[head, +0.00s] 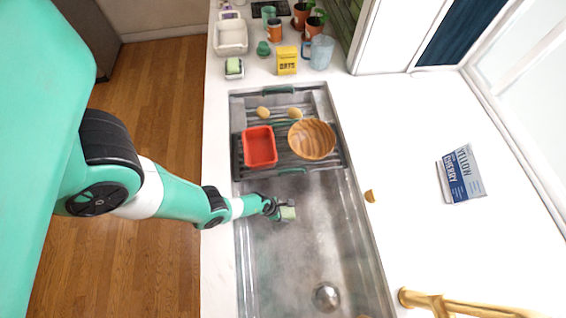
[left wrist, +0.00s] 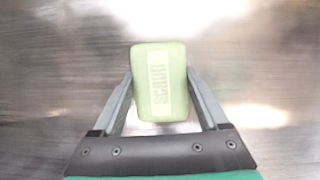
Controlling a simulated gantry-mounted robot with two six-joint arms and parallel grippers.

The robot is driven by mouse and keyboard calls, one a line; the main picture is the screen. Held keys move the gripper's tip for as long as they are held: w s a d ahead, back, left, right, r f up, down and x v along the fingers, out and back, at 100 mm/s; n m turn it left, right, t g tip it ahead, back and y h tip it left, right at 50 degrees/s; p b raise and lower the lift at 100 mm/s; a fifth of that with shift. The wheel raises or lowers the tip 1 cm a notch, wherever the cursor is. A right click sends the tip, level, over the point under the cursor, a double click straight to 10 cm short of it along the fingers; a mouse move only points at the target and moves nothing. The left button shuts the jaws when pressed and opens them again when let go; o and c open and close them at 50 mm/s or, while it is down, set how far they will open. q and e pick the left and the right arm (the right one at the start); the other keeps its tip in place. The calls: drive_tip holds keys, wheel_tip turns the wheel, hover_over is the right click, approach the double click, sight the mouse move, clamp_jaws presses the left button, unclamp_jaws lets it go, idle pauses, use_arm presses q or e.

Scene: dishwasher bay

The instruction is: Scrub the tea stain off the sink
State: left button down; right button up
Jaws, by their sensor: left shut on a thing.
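My left gripper (head: 281,211) is in the upper left part of the steel sink (head: 300,245). The basin shows cloudy, brownish patches, but I cannot pick out a clear tea stain. My right gripper is not in view.
A rack across the sink's far end holds a red tub (head: 260,147), a wooden bowl (head: 312,139) and egg-shaped items. A gold faucet (head: 440,303) stands at the lower right. A yellow box (head: 286,60), cups and pots crowd the far counter. The lower basin around the drain (head: 326,296) is clear.

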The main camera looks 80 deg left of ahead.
use_arm(q)
drive_tip(key=shift+a, duration=0.4)
wheel_tip(320, 180, up, 3)
drive_tip(key=shift+w+a+p, duration=0.1)
drive_tip(key=shift+a+p, duration=0.05)
drive_tip(key=shift+p, duration=1.1)
wheel_tip(320, 180, up, 5)
drive_tip(key=p, duration=0.5)
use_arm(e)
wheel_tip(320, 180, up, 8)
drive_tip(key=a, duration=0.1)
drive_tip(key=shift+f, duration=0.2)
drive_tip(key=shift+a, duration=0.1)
